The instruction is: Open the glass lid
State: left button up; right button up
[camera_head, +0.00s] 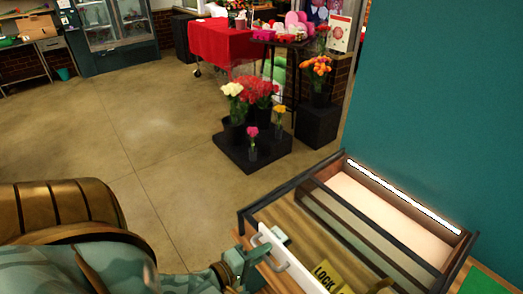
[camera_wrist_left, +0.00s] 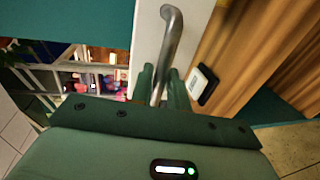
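The glass lid belongs to a wooden display case (camera_head: 246,222) at the lower right of the head view. A white front rail (camera_head: 290,262) runs along its near side. My left gripper (camera_head: 262,252) is at the left end of this rail. In the left wrist view, its two green fingers (camera_wrist_left: 160,88) stand close on either side of a curved metal handle (camera_wrist_left: 172,25), and appear shut on it. The handle is fixed to a white panel. Contact at the fingertips is partly hidden. My right gripper is not in view.
A teal wall (camera_head: 440,110) stands behind. A black flower stand (camera_head: 250,155) is beyond. A small white-and-black box (camera_wrist_left: 203,84) is beside the handle.

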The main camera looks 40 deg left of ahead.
pick_arm(q)
jog(key=b+v, duration=0.1)
jog(key=v, duration=1.5)
jog(key=shift+s, duration=0.15)
